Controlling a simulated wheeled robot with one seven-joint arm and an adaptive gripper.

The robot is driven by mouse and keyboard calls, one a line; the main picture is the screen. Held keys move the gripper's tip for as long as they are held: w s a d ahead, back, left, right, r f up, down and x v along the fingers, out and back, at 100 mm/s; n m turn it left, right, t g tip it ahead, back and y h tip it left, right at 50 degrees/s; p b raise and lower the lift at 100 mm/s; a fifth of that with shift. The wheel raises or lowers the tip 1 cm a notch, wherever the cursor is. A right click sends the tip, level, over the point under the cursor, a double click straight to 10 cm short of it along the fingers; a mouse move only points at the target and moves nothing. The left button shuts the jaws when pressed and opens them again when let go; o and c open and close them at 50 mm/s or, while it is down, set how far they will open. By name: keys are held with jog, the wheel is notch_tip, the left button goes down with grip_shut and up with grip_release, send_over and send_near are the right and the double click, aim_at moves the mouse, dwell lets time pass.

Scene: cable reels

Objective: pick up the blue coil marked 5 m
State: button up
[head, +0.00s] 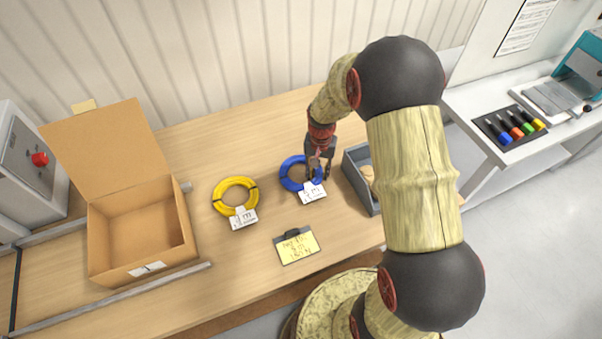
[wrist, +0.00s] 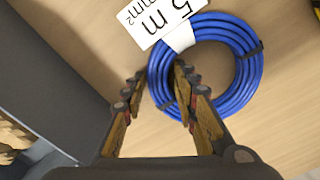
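The blue coil (head: 287,181) lies flat on the wooden table, with a white tag (head: 312,193) at its front. In the wrist view the coil (wrist: 251,72) shows black ties, and its tag (wrist: 160,18) reads 5 m. My gripper (head: 319,176) is at the coil's right side in the head view and hides part of it. In the wrist view my gripper (wrist: 159,76) is open, one finger over the coil's hole and the other outside the ring, with the ring's side between them. I cannot tell whether the fingers touch the coil.
A yellow coil (head: 236,186) with a tag lies left of the blue one. A grey bin (head: 358,184) stands close on the right, beside my gripper. An open cardboard box (head: 140,270) is at left. A yellow note (head: 297,246) lies in front.

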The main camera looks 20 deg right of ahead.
jog(key=c, duration=0.6)
grip_shut()
jog(key=shift+r, duration=0.15)
jog(key=shift+r, duration=0.3)
jog(key=r, duration=0.1)
jog(key=r+p, duration=0.1)
jog(key=r, duration=0.1)
jog(key=shift+s+a+r, duration=0.1)
jog(key=shift+s+a, duration=0.05)
jog(key=shift+s, duration=0.05)
jog(key=s+a+r+p, duration=0.2)
jog(key=s+a+r, duration=0.4)
jog(key=s+r, duration=0.3)
jog(key=s, duration=0.3)
jog(key=shift+p, duration=0.4)
